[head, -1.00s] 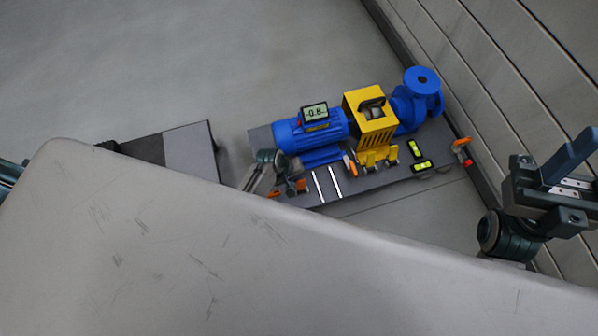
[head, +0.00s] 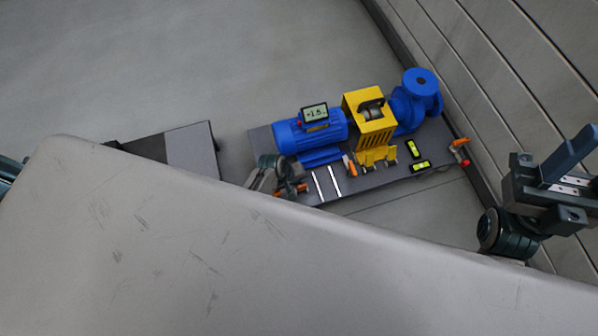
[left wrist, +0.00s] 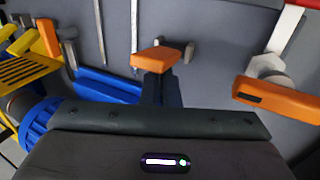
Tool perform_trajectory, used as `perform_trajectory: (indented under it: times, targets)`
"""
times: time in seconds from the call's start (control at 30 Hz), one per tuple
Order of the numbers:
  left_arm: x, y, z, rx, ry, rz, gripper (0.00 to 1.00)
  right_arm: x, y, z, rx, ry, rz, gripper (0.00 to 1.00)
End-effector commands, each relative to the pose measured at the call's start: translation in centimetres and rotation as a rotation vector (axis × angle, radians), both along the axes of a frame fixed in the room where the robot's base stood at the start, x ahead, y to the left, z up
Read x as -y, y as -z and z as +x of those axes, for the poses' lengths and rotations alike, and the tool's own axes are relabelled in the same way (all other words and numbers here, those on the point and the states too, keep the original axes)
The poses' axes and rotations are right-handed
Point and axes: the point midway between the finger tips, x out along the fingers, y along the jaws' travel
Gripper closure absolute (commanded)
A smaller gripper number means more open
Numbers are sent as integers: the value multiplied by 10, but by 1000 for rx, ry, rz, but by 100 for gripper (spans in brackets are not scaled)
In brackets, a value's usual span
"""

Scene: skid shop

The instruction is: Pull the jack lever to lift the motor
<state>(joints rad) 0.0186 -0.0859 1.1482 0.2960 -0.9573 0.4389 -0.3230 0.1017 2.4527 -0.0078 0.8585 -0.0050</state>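The blue motor (head: 315,134) sits on the dark skid plate (head: 385,181) in the head view, with a small display (head: 314,112) reading about +1.5 on top. An orange jack lever (head: 292,189) is at the motor's near left corner. My left gripper's wrist (head: 266,163) is beside it, its fingers mostly hidden. In the left wrist view the dark fingers (left wrist: 161,92) are close together at an orange lever end (left wrist: 154,60) and appear shut on it. My right arm's end (head: 560,180) is at the right, clear of the skid; its finger opening is unclear.
A yellow guard (head: 369,122) and blue pump (head: 417,93) stand right of the motor. Two yellow-green levels (head: 420,167) lie near the front. Another orange handle (left wrist: 285,97) is right of the fingers. A large grey surface (head: 200,235) blocks the near view; a wall runs along the right.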

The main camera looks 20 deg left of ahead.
Motion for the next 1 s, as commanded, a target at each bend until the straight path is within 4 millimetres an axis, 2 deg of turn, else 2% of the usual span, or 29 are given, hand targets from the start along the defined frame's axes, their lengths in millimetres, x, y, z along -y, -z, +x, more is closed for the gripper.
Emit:
perform_trajectory:
  times: [0.03,0.1,0.8,1.0]
  targets:
    - [5,0,-7,-13,1,-7,100,0,-4,0,0,0,0,56]
    - [6,1,-7,-12,0,-7,100,0,-4,0,0,0,0,56]
    - [-3,0,6,-4,0,-4,100,0,-5,0,0,0,0,56]
    - [-3,-12,6,-4,0,-4,100,0,-18,0,0,0,0,56]
